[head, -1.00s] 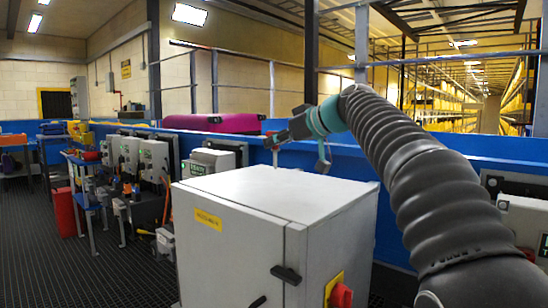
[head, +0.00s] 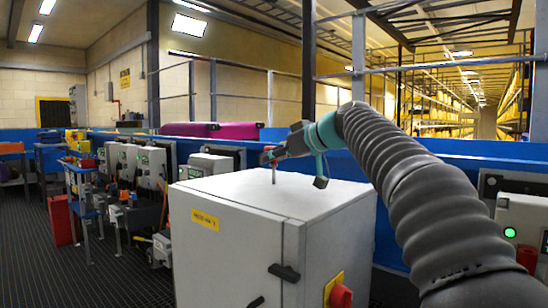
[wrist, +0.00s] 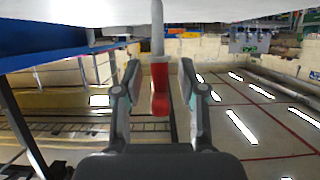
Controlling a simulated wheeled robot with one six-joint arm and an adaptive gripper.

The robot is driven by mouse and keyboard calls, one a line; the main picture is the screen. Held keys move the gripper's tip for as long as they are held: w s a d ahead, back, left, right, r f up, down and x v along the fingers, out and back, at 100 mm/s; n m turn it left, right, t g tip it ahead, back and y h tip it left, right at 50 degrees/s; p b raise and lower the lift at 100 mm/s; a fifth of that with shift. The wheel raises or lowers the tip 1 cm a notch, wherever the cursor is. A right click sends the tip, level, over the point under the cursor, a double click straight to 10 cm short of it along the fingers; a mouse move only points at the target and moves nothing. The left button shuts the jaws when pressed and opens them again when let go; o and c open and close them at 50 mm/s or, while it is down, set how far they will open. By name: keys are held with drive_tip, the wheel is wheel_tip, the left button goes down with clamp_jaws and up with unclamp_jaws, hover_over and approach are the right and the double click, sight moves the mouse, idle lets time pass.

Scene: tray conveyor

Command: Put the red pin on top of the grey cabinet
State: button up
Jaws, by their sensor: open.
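The grey cabinet (head: 235,245) stands in front of me, its pale flat top clear in the head view. The red pin (wrist: 160,88) is between my gripper's fingers in the wrist view, with clear gaps on both sides. Its grey shaft reaches the pale cabinet top at the upper edge of that view. In the head view the pin (head: 274,175) looks upright on the cabinet top, toward its back left part. My gripper (head: 270,156), also in the wrist view (wrist: 158,80), is open around the pin, low over the top. The fingertips are small in the head view.
A blue barrier (head: 455,172) runs behind the cabinet, with a magenta object (head: 235,130) beyond it. Several grey boxes (head: 153,168) stand along the left. A red knob (head: 341,296) sticks out from the cabinet's right side. Dark floor lies open at the left.

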drive_tip(key=shift+r, duration=0.1)
drive_tip(key=shift+s+d+r, duration=0.1)
drive_tip(key=shift+d, duration=0.05)
drive_tip(key=v, duration=1.1)
drive_tip(key=shift+s+d, duration=0.2)
drive_tip(key=shift+d, duration=0.05)
drive_tip(key=shift+r, duration=0.15)
